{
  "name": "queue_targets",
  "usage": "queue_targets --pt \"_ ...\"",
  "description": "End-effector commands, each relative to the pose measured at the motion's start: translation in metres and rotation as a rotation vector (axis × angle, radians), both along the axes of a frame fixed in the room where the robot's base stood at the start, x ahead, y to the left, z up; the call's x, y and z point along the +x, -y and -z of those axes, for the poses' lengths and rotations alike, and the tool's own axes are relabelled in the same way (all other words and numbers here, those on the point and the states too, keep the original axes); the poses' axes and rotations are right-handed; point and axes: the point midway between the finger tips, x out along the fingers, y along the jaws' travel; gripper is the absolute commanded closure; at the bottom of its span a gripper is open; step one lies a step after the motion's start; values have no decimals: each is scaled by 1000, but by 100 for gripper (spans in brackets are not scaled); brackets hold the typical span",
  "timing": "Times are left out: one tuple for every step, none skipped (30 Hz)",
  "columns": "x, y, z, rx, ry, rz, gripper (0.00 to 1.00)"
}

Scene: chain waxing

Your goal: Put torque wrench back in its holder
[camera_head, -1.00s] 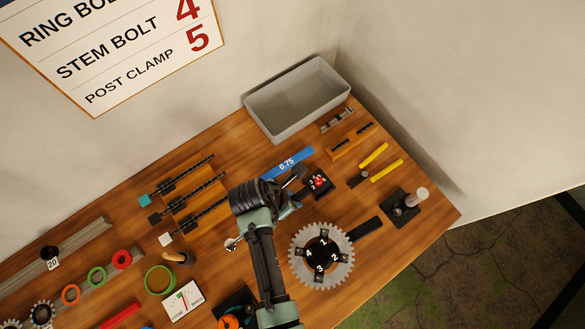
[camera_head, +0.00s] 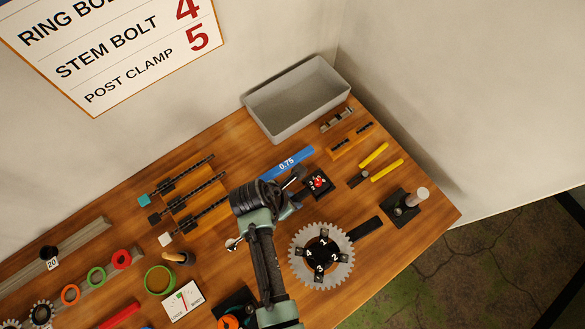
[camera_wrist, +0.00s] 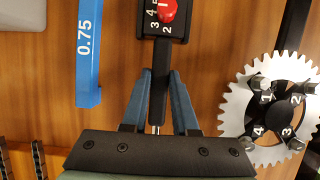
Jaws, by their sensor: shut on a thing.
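My gripper (camera_wrist: 158,95) is shut on a black handle, which I take to be the torque wrench (camera_wrist: 159,75). A silver shaft shows below the handle, close to the gripper's palm. The handle's upper end meets a black numbered block with a red knob (camera_wrist: 165,16); I cannot tell whether they are joined. In the head view the block (camera_head: 318,188) lies right of my gripper, and the arm hides most of the wrench. A silver round end (camera_head: 233,244) shows left of the arm, in line with the handle. I cannot make out which item is the holder.
A blue 0.75 bar (camera_head: 287,163) lies close behind my gripper. A toothed chainring (camera_head: 297,268) with numbered bolts is at the front right. A grey bin (camera_head: 281,113) stands at the back. Drill-like bits on wooden racks (camera_head: 180,190) lie left. Bare wood shows between these items.

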Motion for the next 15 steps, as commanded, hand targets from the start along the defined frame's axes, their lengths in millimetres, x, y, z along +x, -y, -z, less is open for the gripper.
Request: queue_targets --pt "1 0 -1 0 3 0 100" --pt "1 0 -1 0 3 0 100" --pt "1 0 -1 0 3 0 68" --pt "1 0 -1 0 3 0 62" --pt "1 0 -1 0 3 0 57" --pt "1 0 -1 1 2 0 50" --pt "1 0 -1 1 2 0 44" --pt "1 0 -1 1 2 0 39" --pt "1 0 -1 1 2 0 38" --pt "1 0 -1 1 2 0 38" --pt "1 0 -1 0 1 0 38" --pt "1 0 -1 0 1 0 38" --pt "0 0 0 0 1 0 38" --pt "0 0 0 0 1 0 38" --pt "0 0 0 0 -1 0 38"
